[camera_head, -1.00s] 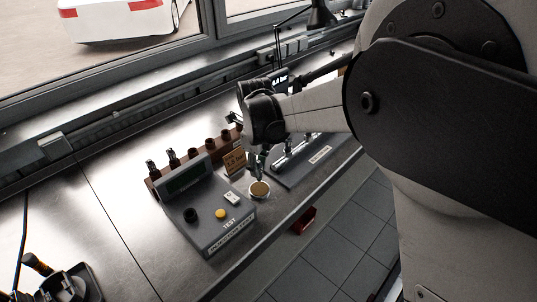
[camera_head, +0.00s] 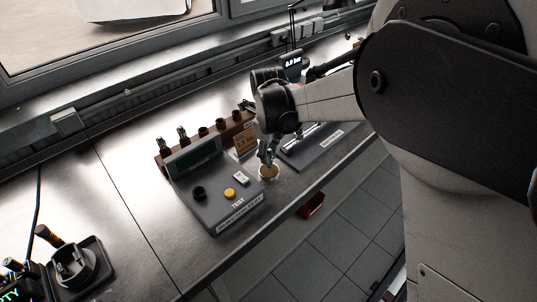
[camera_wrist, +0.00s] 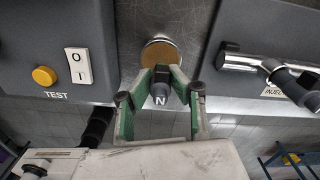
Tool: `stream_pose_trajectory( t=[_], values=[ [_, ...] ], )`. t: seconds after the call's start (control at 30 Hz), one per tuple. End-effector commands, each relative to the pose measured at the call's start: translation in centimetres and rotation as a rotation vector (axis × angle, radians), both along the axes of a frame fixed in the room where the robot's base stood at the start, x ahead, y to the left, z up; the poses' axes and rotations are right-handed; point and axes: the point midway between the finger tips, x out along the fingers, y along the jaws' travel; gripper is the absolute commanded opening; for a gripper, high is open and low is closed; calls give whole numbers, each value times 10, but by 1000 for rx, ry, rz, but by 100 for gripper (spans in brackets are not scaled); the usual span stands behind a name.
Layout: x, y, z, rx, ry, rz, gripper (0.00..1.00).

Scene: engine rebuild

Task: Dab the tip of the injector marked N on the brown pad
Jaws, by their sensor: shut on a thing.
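The injector marked N (camera_wrist: 160,93) is between the fingers of my gripper (camera_wrist: 160,82) in the wrist view; its dark, lettered end faces the camera. My gripper is shut on it. The brown pad (camera_wrist: 160,52) is a round disc in a pale rim, just beyond the fingers in the wrist view. In the head view my gripper (camera_head: 268,152) hangs right over the pad (camera_head: 268,173). The injector's tip is hidden, so I cannot tell whether it touches the pad.
The grey injector test box (camera_head: 215,190) with a yellow button stands left of the pad. A brown rack (camera_head: 212,138) holding injectors is behind it. A grey block with a metal rail (camera_wrist: 265,65) is at right. A red bin (camera_head: 312,205) sits below the bench edge.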

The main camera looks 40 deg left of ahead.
Motion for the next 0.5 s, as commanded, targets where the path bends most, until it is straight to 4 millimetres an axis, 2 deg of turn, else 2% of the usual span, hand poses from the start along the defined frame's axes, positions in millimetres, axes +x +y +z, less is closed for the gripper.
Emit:
stream_pose_trajectory(
  t=[0.5],
  values=[
    [0,0,-5,0,0,0,0]
  ],
)
